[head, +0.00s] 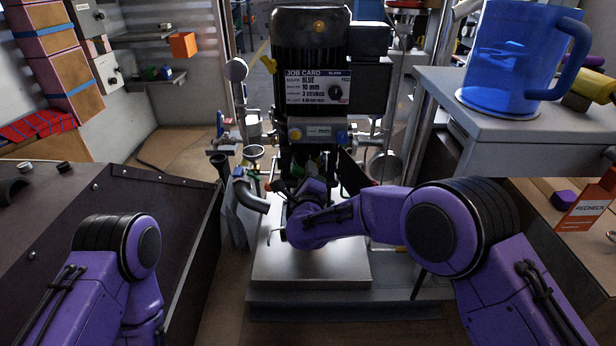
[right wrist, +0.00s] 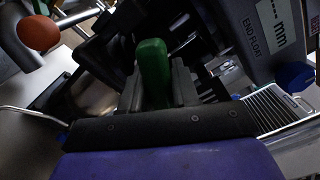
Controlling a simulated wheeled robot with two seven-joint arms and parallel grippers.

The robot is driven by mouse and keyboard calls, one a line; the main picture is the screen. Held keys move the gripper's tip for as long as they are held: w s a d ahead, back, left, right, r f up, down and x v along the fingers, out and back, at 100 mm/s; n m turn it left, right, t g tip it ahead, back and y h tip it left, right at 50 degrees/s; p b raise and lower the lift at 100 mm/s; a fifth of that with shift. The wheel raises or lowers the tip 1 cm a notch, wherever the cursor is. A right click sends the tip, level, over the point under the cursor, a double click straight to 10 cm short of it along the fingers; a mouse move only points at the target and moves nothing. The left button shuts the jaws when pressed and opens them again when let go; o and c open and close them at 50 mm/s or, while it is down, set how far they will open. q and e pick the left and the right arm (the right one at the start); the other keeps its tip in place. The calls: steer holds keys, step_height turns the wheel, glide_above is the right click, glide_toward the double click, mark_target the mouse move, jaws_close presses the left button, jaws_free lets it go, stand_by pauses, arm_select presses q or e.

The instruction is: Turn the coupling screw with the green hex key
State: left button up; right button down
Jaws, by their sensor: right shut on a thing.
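My right gripper (right wrist: 156,88) is shut on the green hex key (right wrist: 153,70), whose rounded green end stands up between the two dark fingers in the right wrist view. In the head view my right arm reaches in to the middle of the machine, and its purple wrist hides most of the gripper and the key. The coupling screw cannot be made out in either view, so I cannot tell whether the key touches it. My left arm is at the lower left, with its gripper out of view.
A black motor (head: 311,45) stands above the work area, with a job card (head: 318,87) reading BLUE, 10 mm, 3 strokes. A grey elbow pipe (head: 250,194) is left of my right wrist. A blue mug (head: 515,50) stands on the right shelf. A gauge reads END FLOAT (right wrist: 262,32).

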steer(key=shift+w+b, duration=0.45)
steer(key=shift+w, duration=0.4)
steer(key=c, duration=1.8)
jaws_free()
jaws_close()
steer(key=shift+d+f+m+b, duration=0.1)
steer(key=shift+f+m+b, duration=0.1)
steer(key=shift+m+b, duration=0.55)
steer(key=m+b, duration=0.2)
steer(key=m, duration=0.2)
steer(key=shift+r+m, duration=0.2)
steer(key=shift+m, duration=0.25)
steer(key=shift+n, duration=0.3)
steer(key=shift+s, duration=0.1)
